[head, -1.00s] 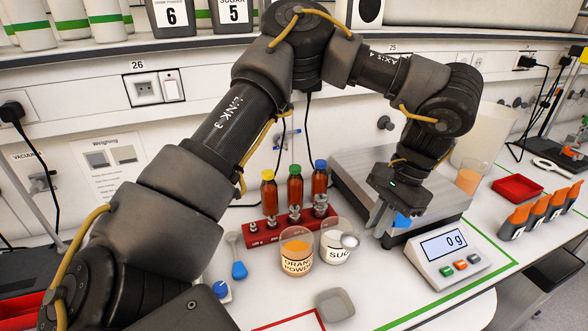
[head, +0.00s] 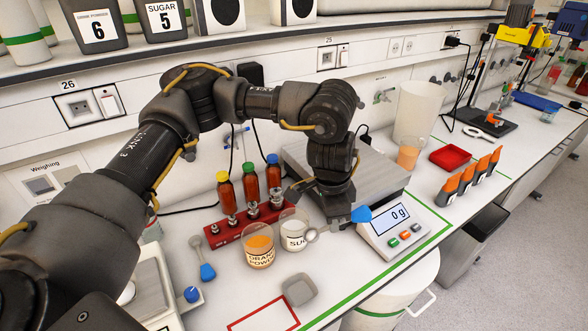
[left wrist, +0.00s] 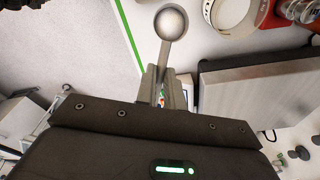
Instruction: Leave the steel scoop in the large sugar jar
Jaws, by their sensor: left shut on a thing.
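My left gripper (head: 345,218) is shut on a scoop with a round steel bowl (head: 311,235) and a blue handle end (head: 361,214). In the left wrist view the steel bowl (left wrist: 171,22) sticks out beyond the closed fingers (left wrist: 164,92). A clear jar with a sugar label (head: 294,241) stands on the bench and holds white powder. The bowl overlaps its right edge in the head view, but in the left wrist view it is beside the jar (left wrist: 230,18), apart from it. My right gripper is not in view.
An orange powder jar (head: 259,251) stands left of the sugar jar. Behind are a red rack (head: 238,229) with bottles and a large scale (head: 376,183); its display (head: 396,216) reads 0 g. Another blue-handled scoop (head: 207,271) and a grey dish (head: 298,290) lie nearby.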

